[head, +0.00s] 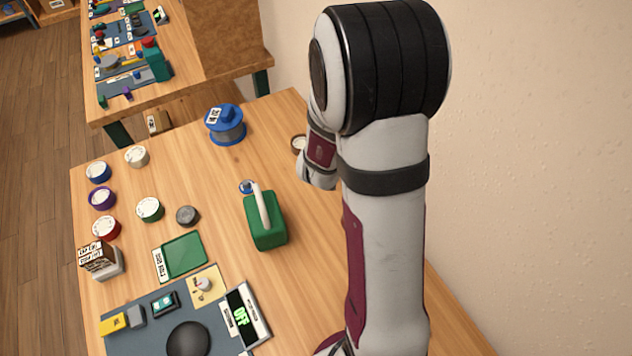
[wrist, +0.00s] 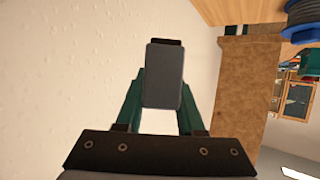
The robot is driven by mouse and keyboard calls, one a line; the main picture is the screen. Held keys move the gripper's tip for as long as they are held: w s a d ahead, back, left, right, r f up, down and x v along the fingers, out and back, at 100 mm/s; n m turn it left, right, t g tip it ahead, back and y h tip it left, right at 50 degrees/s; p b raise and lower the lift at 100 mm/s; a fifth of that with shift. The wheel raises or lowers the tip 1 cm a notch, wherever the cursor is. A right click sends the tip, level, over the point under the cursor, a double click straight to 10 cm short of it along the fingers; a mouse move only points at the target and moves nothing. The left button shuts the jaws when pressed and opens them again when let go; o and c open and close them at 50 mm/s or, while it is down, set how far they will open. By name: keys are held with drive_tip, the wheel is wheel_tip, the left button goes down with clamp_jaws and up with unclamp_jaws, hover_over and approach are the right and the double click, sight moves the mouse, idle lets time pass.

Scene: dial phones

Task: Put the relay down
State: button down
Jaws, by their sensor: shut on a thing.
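My gripper (wrist: 162,90) shows in the wrist view, its two green fingers closed on the sides of a grey block with a dark end, which looks to be the relay (wrist: 163,76). The block is held up in front of a pale wall, with no surface touching it in that view. In the head view my arm hides the gripper and the block. A blue-grey mat (head: 132,335) lies at the near left of the table, and a flat green pad (head: 183,256) with a white label lies behind it.
On the mat are a meter reading OFF (head: 245,317), a dark round object (head: 188,340) and small coloured parts. A green can (head: 266,222), a blue spool (head: 226,127) and several round tins stand beyond. Bare wood (head: 180,180) shows between them. A wall is at the right.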

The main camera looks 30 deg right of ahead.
drive_tip(key=s+d+m+g, duration=0.15)
drive_tip(key=s+d, duration=0.25)
drive_tip(key=s, duration=0.4)
wheel_tip(320, 180, down, 5)
drive_tip(key=shift+h, duration=0.4)
drive_tip(key=w+a+f, duration=0.2)
drive_tip(key=w, duration=0.1)
drive_tip(key=w+a+f, duration=0.2)
drive_tip(key=w+f, duration=0.1)
drive_tip(key=w+a+f, duration=0.2)
drive_tip(key=w+a, duration=0.1)
drive_tip(key=shift+w+f, duration=0.15)
drive_tip(key=shift+w, duration=0.1)
wheel_tip(320, 180, down, 3)
drive_tip(key=shift+f, duration=0.1)
drive_tip(key=shift+w+f, duration=0.1)
drive_tip(key=shift+f, duration=0.25)
drive_tip(key=c, duration=0.5)
unclamp_jaws()
drive_tip(key=shift+f, duration=0.1)
